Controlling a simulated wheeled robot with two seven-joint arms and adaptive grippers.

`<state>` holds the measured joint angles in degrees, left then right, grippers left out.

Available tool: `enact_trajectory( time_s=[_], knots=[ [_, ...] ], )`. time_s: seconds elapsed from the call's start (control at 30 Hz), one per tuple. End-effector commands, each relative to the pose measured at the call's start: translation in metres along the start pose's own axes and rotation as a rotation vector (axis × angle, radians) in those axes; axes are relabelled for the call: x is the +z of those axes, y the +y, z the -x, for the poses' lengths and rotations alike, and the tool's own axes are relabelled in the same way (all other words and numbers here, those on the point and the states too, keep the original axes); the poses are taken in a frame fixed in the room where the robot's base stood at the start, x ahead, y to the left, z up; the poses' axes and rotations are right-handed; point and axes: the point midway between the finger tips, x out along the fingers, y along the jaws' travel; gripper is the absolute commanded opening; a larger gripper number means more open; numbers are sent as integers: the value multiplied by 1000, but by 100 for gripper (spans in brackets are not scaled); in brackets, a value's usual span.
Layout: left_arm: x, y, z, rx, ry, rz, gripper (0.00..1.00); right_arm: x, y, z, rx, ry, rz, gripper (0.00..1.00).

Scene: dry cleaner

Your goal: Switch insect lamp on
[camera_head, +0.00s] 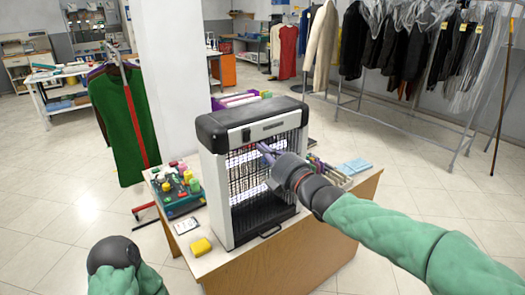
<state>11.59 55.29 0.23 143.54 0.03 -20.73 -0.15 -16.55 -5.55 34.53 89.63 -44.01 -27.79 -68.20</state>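The insect lamp (213,196) stands upright on a small wooden table (290,262), with a dark top, white frame and black front grille. Pale bright patches show behind the grille; I cannot tell if they are lit tubes. A small dark switch (246,135) sits on the white panel above the grille, at its left. My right gripper (264,150) reaches in from the right, its narrow fingers in front of the upper grille, just below and right of the switch. Contact and finger gap are unclear. My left arm shows at the bottom left; its gripper is not visible.
A tray of colourful spools (178,192), a phone-like card (186,226) and a yellow block (201,247) lie left of the lamp. Blue cloths (355,166) lie to its right. A white pillar (170,75) rises behind. A green garment (122,125) hangs at left; garment racks stand at right.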

Motion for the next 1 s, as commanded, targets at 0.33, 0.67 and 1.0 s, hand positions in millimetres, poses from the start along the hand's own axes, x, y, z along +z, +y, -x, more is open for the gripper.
enact_trajectory(
  time_s=[0.33,0.67,1.0],
  knots=[
    [-2,3,10,0,5,0,87,1,3,50,1,-3,1,0],
    [-2,5,15,0,5,0,87,0,2,86,1,-1,2,0],
    [-2,5,16,0,5,0,87,0,1,90,0,0,1,0]
  ],
)
